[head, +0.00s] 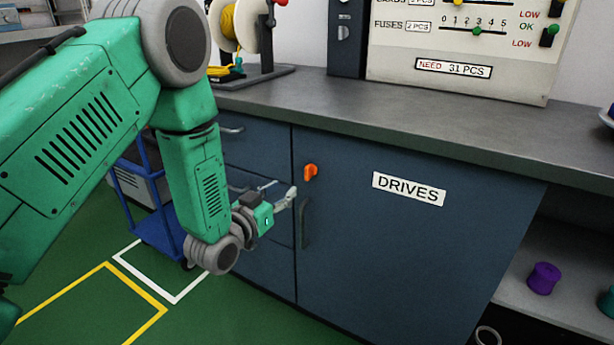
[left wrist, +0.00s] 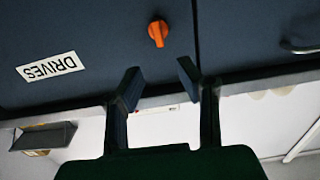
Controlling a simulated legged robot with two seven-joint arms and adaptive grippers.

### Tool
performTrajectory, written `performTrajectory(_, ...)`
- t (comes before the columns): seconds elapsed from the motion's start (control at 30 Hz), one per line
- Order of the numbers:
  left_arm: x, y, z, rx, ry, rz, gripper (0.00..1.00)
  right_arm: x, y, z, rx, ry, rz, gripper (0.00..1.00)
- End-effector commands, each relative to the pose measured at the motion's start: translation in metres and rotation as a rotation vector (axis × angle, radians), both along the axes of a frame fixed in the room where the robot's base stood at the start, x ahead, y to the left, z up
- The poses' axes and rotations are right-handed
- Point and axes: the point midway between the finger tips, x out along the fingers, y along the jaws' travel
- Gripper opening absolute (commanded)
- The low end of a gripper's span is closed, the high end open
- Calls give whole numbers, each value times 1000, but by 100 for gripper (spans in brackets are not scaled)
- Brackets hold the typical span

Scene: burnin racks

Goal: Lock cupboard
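The cupboard door (head: 400,255) is dark blue, carries a DRIVES label (head: 409,188) and looks closed. Its orange turn knob (head: 310,171) sits near the upper left corner, above a dark vertical handle (head: 305,223). My left gripper (head: 288,199) is in front of the cupboard, a little left of and below the knob in the head view. In the left wrist view the gripper (left wrist: 161,80) has its two fingers apart with nothing between them. The knob (left wrist: 157,32) appears beyond the fingertips, apart from them. My right gripper is not in view.
A grey countertop (head: 400,110) runs above the cupboard, with a wire spool stand (head: 250,72) and a count panel (head: 465,75) on it. Drawers (head: 250,150) lie left of the door. A blue cart (head: 155,230) stands at left. An open shelf (head: 560,290) is at right.

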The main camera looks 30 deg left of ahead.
Motion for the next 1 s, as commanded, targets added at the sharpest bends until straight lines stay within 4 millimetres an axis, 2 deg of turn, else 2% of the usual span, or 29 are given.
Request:
performTrajectory(0.3, 69, -6, -2, 0, -3, -1, 31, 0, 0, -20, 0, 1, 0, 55)
performTrajectory(0.5, 99, -8, -2, 0, 0, 1, 31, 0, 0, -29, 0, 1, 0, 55)
performTrajectory(0.7, 111, -9, -1, -1, 3, 1, 31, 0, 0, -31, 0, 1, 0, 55)
performTrajectory(0.97, 112, -9, -1, -1, 3, 1, 31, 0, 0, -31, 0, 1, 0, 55)
performTrajectory(1.0, 112, -9, -1, -1, 3, 1, 20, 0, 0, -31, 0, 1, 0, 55)
